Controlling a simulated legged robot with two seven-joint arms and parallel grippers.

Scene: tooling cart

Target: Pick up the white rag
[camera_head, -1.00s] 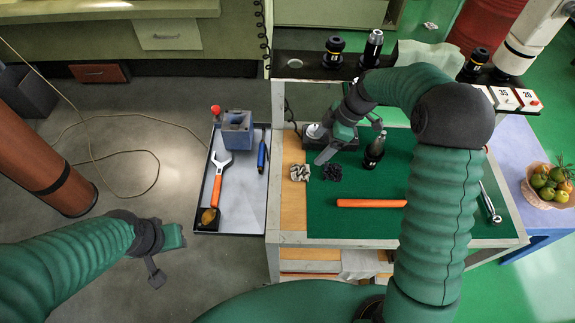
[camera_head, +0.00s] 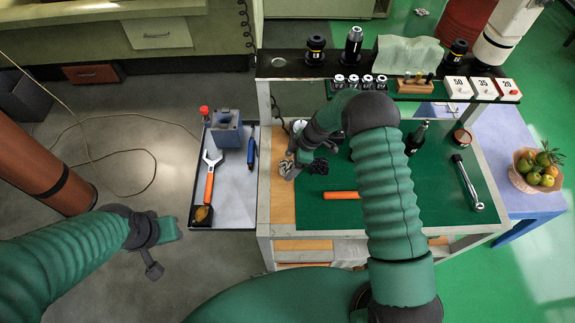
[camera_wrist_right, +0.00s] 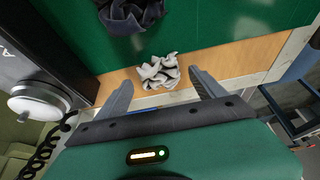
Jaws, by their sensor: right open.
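The white rag (camera_head: 287,188) is a small crumpled cloth on the wooden strip at the left of the green-matted workbench. My right gripper (camera_head: 292,168) is over it from above and partly covers it in the head view. In the right wrist view, the white rag (camera_wrist_right: 158,72) lies between the two spread fingers of the open right gripper (camera_wrist_right: 160,78), with a gap on each side. My left gripper (camera_head: 160,248) hangs over the floor at the lower left, away from the bench; its jaw opening is unclear.
A dark rag (camera_head: 318,166) lies close by on the green mat (camera_head: 305,212). A side tray (camera_head: 235,215) with a wrench adjoins the bench's left.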

